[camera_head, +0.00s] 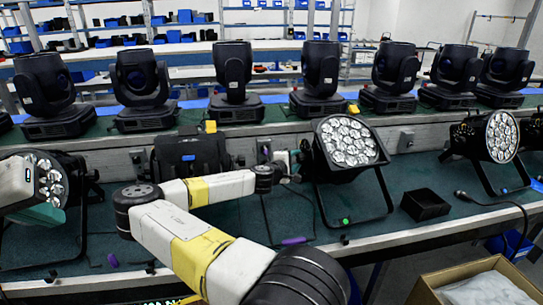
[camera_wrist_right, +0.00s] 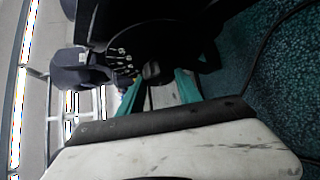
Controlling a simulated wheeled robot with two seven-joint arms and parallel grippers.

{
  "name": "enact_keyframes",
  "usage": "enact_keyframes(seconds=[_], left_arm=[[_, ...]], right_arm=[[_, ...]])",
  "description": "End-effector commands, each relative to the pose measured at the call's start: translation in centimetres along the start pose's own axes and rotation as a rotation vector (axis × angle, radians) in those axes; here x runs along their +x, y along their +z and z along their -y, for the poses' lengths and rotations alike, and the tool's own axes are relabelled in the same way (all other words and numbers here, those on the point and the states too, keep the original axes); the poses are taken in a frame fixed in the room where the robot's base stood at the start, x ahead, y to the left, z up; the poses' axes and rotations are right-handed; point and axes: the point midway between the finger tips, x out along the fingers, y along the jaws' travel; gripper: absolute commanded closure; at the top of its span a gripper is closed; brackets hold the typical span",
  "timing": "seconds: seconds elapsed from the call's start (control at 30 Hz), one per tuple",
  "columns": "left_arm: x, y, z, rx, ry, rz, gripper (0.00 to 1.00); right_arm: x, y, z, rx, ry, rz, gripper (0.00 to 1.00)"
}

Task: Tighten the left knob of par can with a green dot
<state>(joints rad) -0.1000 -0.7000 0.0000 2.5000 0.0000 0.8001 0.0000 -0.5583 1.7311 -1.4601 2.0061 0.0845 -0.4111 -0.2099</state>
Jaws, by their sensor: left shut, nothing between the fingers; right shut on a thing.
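The par can with the green dot (camera_head: 350,145) stands on the green bench right of centre, its lens of many lamps facing forward and up. The green dot (camera_head: 346,220) is on the front of its stand. My right arm reaches across the front, and my right gripper (camera_head: 293,161) is at the left side of this can. In the right wrist view, its teal fingers (camera_wrist_right: 160,88) are shut on the dark left knob (camera_wrist_right: 152,71) beside the black housing. My left gripper (camera_head: 40,214) is shut and empty at the far left, in front of another par can (camera_head: 45,172).
A third par can (camera_head: 500,137) stands at the right, near a small open black box (camera_head: 425,204). Several moving-head lights (camera_head: 234,80) line the shelf behind. A black case (camera_head: 188,155) stands behind my right arm. A cardboard box (camera_head: 440,285) is at the lower right.

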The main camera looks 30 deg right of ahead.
Motion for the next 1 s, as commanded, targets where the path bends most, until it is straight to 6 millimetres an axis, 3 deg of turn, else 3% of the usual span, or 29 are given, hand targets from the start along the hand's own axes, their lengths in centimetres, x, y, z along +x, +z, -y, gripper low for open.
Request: enact_keyframes(seconds=[0.2, 0.23, 0.3, 0.33, 0.67, 1.0], left_arm=[[0.0, 0.0, 0.0, 0.0, 0.0, 0.0, 1.0], [0.0, 0.0, 0.0, 0.0, 0.0, 0.0, 1.0], [0.0, 0.0, 0.0, 0.0, 0.0, 0.0, 1.0], [0.0, 0.0, 0.0, 0.0, 0.0, 0.0, 1.0], [0.0, 0.0, 0.0, 0.0, 0.0, 0.0, 1.0], [0.0, 0.0, 0.0, 0.0, 0.0, 0.0, 1.0]], right_arm=[[0.0, -0.1, -0.1, 0.001, 0.001, -0.001, 0.99], [0.0, -0.1, -0.1, 0.001, 0.001, -0.001, 0.53], [0.0, 0.0, -0.1, 0.0, 0.001, -0.001, 0.39], [0.0, 0.0, -0.1, 0.0, 0.0, -0.001, 0.37], [-0.2, 0.0, 0.0, -0.001, -0.001, 0.0, 0.37], [-5.4, -0.1, -0.1, -0.001, 0.0, -0.002, 0.37]])
